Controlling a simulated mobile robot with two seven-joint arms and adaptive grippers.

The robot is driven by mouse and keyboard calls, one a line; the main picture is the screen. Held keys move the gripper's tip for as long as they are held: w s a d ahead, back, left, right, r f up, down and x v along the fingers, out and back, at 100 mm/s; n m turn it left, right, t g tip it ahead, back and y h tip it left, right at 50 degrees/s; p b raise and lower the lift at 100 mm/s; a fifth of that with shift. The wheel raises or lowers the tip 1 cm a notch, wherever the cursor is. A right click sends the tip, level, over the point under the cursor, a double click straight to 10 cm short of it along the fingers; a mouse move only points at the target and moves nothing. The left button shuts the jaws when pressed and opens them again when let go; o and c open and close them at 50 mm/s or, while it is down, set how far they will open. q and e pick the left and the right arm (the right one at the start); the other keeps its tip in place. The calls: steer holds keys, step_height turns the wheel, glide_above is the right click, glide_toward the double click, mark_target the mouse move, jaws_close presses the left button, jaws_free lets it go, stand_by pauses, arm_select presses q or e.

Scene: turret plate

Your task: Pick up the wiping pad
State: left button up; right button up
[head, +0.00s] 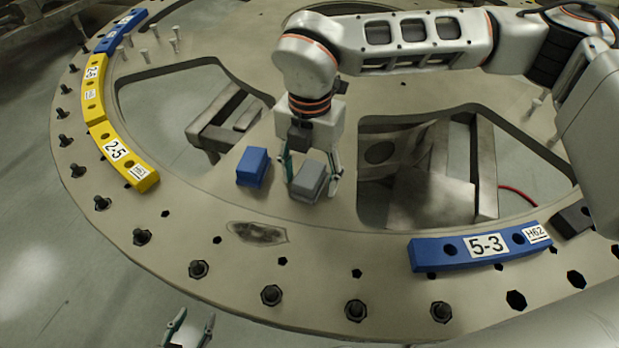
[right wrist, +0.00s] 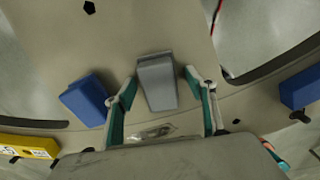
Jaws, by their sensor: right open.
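A grey block (head: 308,182) lies on the turret plate (head: 330,222); it also shows in the right wrist view (right wrist: 158,84). A blue block (head: 252,167) lies just left of it and shows in the right wrist view too (right wrist: 84,101). Neither is labelled, so I cannot tell for sure which is the wiping pad. My right gripper (head: 310,186) is open and points down over the grey block, with one finger on each side. In the right wrist view gaps show between the fingers and the block. My left gripper (head: 194,322) is open and empty at the bottom edge.
A dark stain (head: 257,233) marks the plate in front of the blocks. A blue segment (head: 440,254) lies at the right; yellow segments (head: 138,172) and another blue one (head: 118,32) line the left rim. Bolts stand along the rim. Large cut-outs open on both sides.

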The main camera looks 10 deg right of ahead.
mark_target(310, 172)
steer(key=c, duration=1.2)
steer(key=shift+r, duration=0.1)
steer(key=shift+c, duration=0.2)
steer(key=shift+r, duration=0.1)
step_height(310, 172, up, 20)
steer(key=p, duration=0.1)
steer(key=shift+o, duration=0.7)
